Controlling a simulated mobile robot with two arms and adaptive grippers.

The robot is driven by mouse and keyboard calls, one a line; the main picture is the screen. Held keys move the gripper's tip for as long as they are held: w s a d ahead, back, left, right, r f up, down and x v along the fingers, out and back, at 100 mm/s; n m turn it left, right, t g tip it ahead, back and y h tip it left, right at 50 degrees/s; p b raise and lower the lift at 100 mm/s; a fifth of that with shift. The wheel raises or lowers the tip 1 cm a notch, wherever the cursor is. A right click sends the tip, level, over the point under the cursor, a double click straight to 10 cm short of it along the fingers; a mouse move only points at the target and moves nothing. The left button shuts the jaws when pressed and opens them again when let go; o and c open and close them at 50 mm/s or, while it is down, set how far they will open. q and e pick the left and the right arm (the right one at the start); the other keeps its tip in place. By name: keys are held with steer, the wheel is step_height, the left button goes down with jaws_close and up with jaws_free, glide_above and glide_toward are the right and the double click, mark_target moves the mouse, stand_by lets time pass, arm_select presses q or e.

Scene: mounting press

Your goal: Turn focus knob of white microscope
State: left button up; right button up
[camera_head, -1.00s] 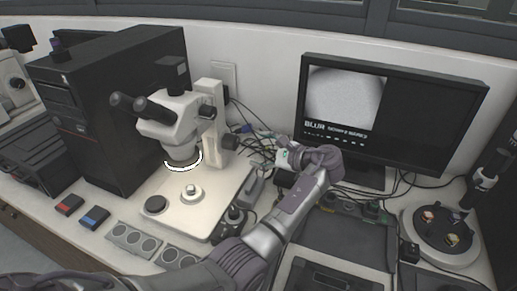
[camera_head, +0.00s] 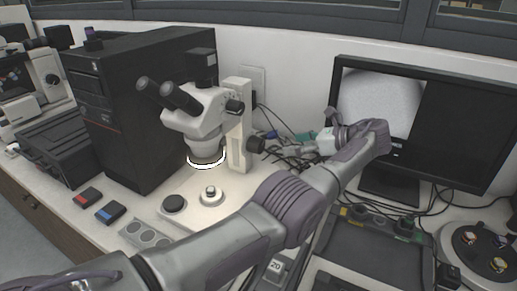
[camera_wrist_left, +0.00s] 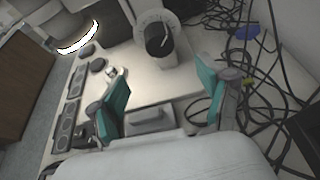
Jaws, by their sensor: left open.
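The white microscope (camera_head: 236,120) stands upright on its pale base (camera_head: 238,190), with a lit ring under its head. Its black focus knob (camera_head: 256,145) sticks out from the right side of the column. My left gripper (camera_head: 287,148) is open and empty, a little to the right of the knob, pointing at it. In the left wrist view the knob (camera_wrist_left: 158,41) shows ahead, beyond and above the gap between the teal fingertips of the gripper (camera_wrist_left: 164,84). The fingers do not touch it. My right gripper is not in view.
A black computer tower (camera_head: 135,105) stands left of the microscope. A monitor (camera_head: 465,125) with a blurred grey picture stands at the right. Loose black cables (camera_wrist_left: 262,75) lie close beside the gripper. A round dish (camera_head: 480,250) sits at the front right.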

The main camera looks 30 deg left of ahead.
mark_target(262, 147)
arm_select(q)
steer(key=p+x, duration=0.2)
steer(key=x, duration=1)
steer(key=shift+w+a, duration=0.1)
steer(key=shift+a, duration=0.3)
steer(key=shift+c, duration=0.3)
steer(key=shift+p, duration=0.3)
steer(key=c, duration=1.1)
